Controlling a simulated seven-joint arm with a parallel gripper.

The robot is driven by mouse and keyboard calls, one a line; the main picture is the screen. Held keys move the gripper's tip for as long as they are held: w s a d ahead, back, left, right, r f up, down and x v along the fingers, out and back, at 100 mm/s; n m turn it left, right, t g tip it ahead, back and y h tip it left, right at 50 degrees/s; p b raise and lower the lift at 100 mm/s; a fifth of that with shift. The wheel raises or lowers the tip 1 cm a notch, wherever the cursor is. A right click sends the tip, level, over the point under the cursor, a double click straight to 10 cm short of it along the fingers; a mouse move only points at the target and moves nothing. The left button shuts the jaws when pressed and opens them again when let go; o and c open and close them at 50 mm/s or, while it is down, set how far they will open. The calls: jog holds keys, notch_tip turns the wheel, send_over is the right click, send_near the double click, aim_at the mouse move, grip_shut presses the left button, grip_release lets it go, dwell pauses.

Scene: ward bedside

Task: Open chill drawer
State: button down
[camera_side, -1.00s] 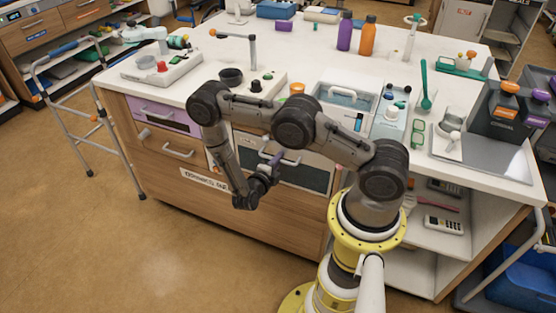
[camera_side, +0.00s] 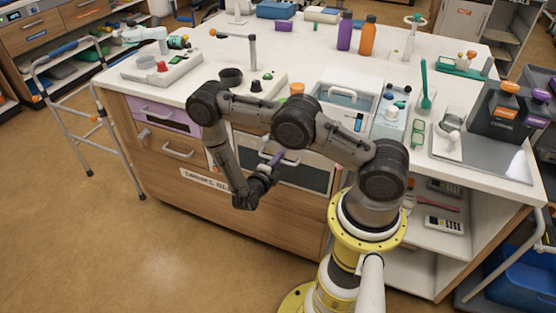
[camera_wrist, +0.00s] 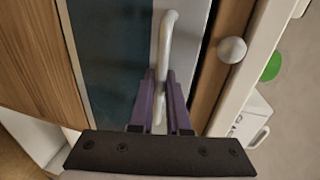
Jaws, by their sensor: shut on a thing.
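A drawer front with a dark glass panel (camera_side: 308,176) is set in the wooden cabinet below the white counter. In the wrist view its dark panel (camera_wrist: 108,60) lies beside a pale bar handle (camera_wrist: 166,42). My gripper (camera_wrist: 165,76) has its purple fingers on either side of this handle, shut on it. In the side view my gripper (camera_side: 270,167) is at the drawer's upper left, and my wrist hides part of the front. The front looks about flush with the cabinet. I cannot read a chill label on it.
A purple drawer (camera_side: 165,114) and a wooden drawer (camera_side: 178,149) are at the cabinet's left. A walking frame (camera_side: 82,122) stands beside them. The floor (camera_side: 150,250) in front is clear. Bottles and trays stand on the counter (camera_side: 290,55).

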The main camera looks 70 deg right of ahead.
jog(key=f+v, duration=0.2)
jog(key=v, duration=0.8)
jog(key=a+f+v, duration=0.1)
jog(key=f+v, duration=0.1)
jog(key=v, duration=0.8)
jog(key=shift+a, duration=0.1)
jog(key=c, duration=1.2)
grip_release()
jog(key=shift+f, duration=0.1)
jog(key=shift+o, duration=0.2)
jog(key=shift+a, duration=0.1)
jog(key=v, duration=1.3)
jog(key=shift+a, duration=0.35)
